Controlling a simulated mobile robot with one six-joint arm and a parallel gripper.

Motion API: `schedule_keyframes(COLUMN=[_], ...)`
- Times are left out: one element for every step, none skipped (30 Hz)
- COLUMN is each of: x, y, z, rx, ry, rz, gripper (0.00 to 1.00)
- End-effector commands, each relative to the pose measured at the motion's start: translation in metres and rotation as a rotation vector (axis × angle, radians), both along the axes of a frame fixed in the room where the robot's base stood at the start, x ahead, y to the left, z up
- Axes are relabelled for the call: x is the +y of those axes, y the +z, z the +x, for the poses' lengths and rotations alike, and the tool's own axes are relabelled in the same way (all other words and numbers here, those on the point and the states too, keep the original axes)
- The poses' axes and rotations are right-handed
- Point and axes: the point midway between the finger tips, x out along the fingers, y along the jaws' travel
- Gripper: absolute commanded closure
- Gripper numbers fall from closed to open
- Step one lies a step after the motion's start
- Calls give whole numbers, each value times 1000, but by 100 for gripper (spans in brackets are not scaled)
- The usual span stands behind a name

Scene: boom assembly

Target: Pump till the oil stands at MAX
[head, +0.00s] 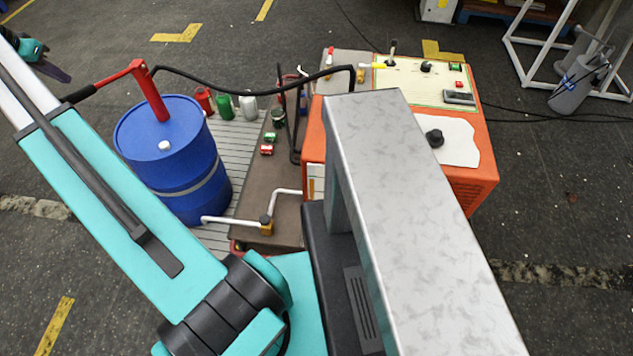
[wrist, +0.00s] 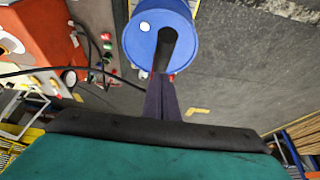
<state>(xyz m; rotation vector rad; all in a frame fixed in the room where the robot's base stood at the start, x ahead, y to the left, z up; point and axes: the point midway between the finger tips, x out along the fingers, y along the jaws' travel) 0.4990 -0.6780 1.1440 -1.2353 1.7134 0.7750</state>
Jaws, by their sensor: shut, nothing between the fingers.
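The blue drum (head: 165,140) carries a red hand pump (head: 148,92). Its red lever slopes down to the left and ends in a black grip (head: 78,94). My gripper (head: 66,77) is shut and empty, just above the grip in the head view, seemingly apart from it. In the wrist view its dark fingers (wrist: 160,76) are together, and the black grip (wrist: 168,46) shows past their tips against the drum (wrist: 185,15). A narrow pale panel (head: 316,185) is on the left side of the orange machine (head: 313,140); any oil level or MAX mark is too small to read.
A black hose (head: 235,80) runs from the pump to the machine. Red, green and white containers (head: 225,106) stand behind the drum. My arm covers the lower left. The floor left of the drum looks clear.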

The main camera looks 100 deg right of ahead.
Motion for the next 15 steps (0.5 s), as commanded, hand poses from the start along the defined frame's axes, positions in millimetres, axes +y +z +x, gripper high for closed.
schedule_keyframes(x=[0, 0, 0, 0, 0, 0, 0, 0, 0, 0, 0, 0, 0, 0, 0], y=[-6, -9, -12, -14, -17, -20, -22, -25, -28, -30, -33, -36, -38, -41, -44], z=[0, 0, 0, 0, 0, 0, 0, 0, 0, 0, 0, 0, 0, 0, 0], rx=[0, 0, 0, 0, 0, 0, 0, 0, 0, 0, 0, 0, 0, 0, 0], ry=[0, 0, 0, 0, 0, 0, 0, 0, 0, 0, 0, 0, 0, 0, 0], rz=[0, 0, 0, 0, 0, 0, 0, 0, 0, 0, 0, 0, 0, 0, 0], gripper=[100, 100, 100, 100, 100, 100, 100, 100, 100, 100, 100, 100, 100, 100, 100])
